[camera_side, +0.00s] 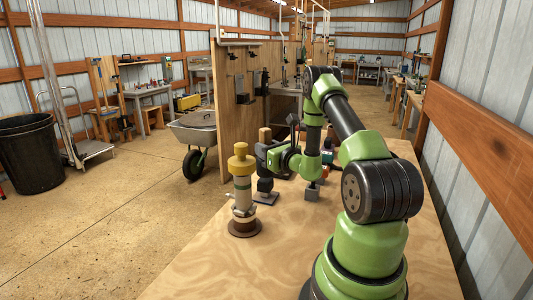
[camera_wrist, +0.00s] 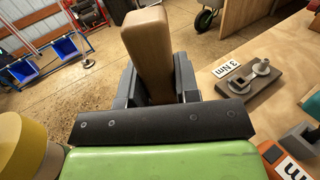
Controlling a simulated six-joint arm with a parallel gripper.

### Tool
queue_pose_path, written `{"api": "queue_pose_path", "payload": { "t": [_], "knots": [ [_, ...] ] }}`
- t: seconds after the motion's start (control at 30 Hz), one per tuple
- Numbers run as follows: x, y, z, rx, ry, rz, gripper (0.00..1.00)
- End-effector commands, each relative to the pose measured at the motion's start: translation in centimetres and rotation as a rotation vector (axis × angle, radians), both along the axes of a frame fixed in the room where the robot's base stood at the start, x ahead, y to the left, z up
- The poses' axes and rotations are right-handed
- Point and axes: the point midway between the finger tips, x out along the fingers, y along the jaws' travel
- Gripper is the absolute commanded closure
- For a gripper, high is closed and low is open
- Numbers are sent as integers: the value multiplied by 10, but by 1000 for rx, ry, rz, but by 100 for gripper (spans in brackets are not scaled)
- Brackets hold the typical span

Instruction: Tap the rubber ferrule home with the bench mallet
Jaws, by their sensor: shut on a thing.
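My gripper (camera_wrist: 150,85) is shut on a wooden piece (camera_wrist: 148,45), which looks like the mallet's handle. It stands up between the dark fingers, and its top also shows above my gripper in the side view (camera_side: 264,135). I cannot make out a mallet head. A yellow stepped cap (camera_side: 241,160), perhaps the rubber ferrule, sits on an upright pale post with a round brown base (camera_side: 244,228). It stands to the left of my gripper in the side view. A yellow and cream part (camera_wrist: 25,145) shows at the wrist view's lower left.
A small dark block (camera_side: 265,184) on a flat plate stands below my gripper. A grey block (camera_side: 312,191) is to its right. A brown base with metal knobs (camera_wrist: 250,82) has a "3 Nm" label (camera_wrist: 226,68). The bench front (camera_side: 220,275) is clear; a wooden panel (camera_side: 235,110) stands behind.

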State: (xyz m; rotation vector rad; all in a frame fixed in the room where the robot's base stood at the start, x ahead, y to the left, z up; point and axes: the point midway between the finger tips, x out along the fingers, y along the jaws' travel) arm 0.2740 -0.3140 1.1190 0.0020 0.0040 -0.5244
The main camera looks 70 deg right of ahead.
Motion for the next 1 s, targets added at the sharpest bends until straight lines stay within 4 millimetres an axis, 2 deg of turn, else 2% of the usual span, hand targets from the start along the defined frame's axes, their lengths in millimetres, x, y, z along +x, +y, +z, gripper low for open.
{"api": "queue_pose_path", "payload": {
  "t": [0.2, 0.6, 1.0],
  "knots": [
    [1, -2, 15, -3, -3, -1, 100],
    [1, -3, 19, -3, -3, -1, 100],
    [1, -3, 59, -5, -5, -1, 100]
  ]
}}
